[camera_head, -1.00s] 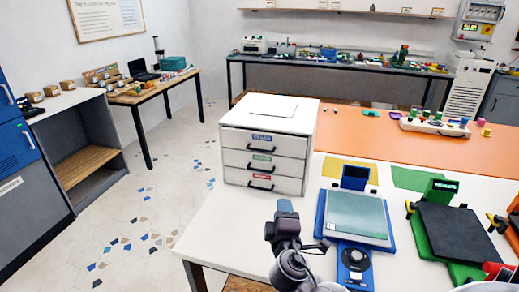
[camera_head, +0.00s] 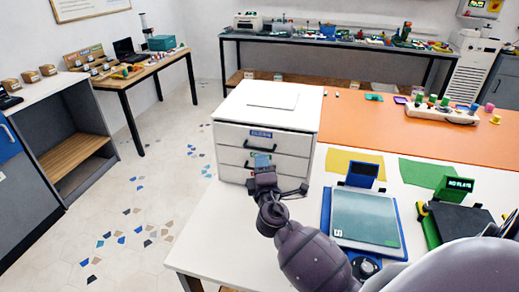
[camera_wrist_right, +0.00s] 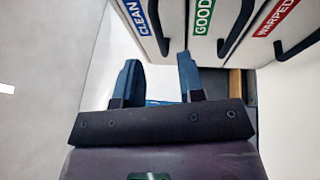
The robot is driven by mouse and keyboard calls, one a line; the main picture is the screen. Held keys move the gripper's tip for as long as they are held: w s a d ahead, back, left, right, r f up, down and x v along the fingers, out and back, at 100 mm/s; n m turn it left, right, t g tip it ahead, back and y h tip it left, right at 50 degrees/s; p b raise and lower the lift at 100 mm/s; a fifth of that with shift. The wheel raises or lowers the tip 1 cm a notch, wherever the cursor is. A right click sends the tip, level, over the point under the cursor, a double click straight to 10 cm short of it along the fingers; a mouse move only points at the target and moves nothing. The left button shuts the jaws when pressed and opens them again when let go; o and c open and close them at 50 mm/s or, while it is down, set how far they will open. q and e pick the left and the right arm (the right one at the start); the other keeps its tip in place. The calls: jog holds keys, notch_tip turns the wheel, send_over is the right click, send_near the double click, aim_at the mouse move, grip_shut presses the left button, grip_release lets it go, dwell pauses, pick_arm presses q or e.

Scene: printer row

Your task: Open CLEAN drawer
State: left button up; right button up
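The white cabinet (camera_head: 235,113) on the table has three drawers. Its top drawer bears the blue CLEAN label (camera_head: 261,134) and a black bar handle; the drawer looks shut. The CLEAN label also shows in the right wrist view (camera_wrist_right: 142,14), with the CLEAN handle (camera_wrist_right: 157,30) just beyond my fingers. My right gripper (camera_head: 262,158) is in front of the drawer fronts, fingers apart, nothing between them. In the wrist view its fingertips (camera_wrist_right: 159,62) lie either side of the handle's line; contact is not visible. It partly covers the lower drawers. My left gripper is out of view.
The GOOD (camera_wrist_right: 204,16) and WARPED (camera_wrist_right: 277,16) drawers are beside CLEAN in the wrist view. A blue-framed device (camera_head: 365,217) stands right of my right arm. Yellow (camera_head: 340,162) and green mats lie behind it. Bare white table (camera_head: 215,235) lies left of the arm.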

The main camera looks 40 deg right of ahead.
aim_at(267, 138)
jog(key=shift+x, duration=2.95)
grip_shut()
